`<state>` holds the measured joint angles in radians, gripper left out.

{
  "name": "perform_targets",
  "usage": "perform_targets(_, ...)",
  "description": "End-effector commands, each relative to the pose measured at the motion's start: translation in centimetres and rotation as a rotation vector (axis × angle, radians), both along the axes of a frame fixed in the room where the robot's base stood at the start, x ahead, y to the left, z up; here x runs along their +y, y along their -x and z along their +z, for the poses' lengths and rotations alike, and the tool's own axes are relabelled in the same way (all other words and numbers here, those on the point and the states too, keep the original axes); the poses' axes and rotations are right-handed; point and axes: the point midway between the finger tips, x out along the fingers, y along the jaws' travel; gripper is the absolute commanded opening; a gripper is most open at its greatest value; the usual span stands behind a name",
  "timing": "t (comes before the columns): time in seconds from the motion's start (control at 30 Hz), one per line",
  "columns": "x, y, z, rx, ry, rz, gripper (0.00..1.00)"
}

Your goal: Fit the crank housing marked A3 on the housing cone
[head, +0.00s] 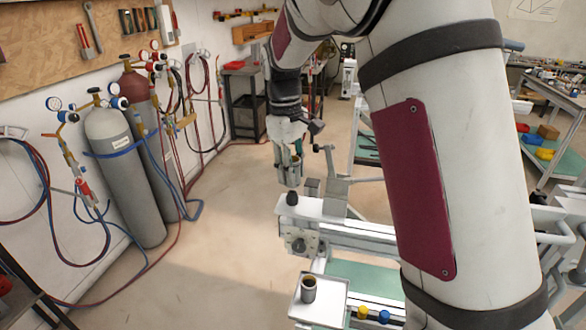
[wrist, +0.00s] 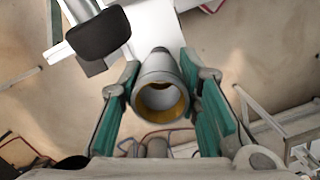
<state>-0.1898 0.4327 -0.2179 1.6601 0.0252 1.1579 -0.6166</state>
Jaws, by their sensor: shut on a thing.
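My gripper (head: 289,172) hangs above the near end of the jig in the head view. Its green-padded fingers are shut on a grey, hollow crank housing (wrist: 157,68) with a yellowish bore, in the middle of the wrist view. The held housing (head: 295,167) is partly covered by the fingers in the head view. I cannot read an A3 mark on it. A black rounded piece (head: 292,198) stands on the jig just below my gripper; a black piece (wrist: 100,36) also shows upper left in the wrist view. I cannot tell whether this is the housing cone.
Another dark housing (head: 308,290) stands upright on a white tray (head: 331,312) in front of the jig (head: 340,236). A yellow and a blue piece (head: 384,317) lie right of the tray. A grey upright bracket (head: 333,180) rises close right of my gripper. Gas cylinders (head: 125,180) stand left; floor between is clear.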

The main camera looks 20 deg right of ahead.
Motion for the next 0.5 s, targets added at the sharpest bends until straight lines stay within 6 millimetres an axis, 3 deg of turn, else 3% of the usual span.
perform_targets(0.5, -0.02, 0.01, -0.96, 0.001, 0.001, 0.0, 0.0)
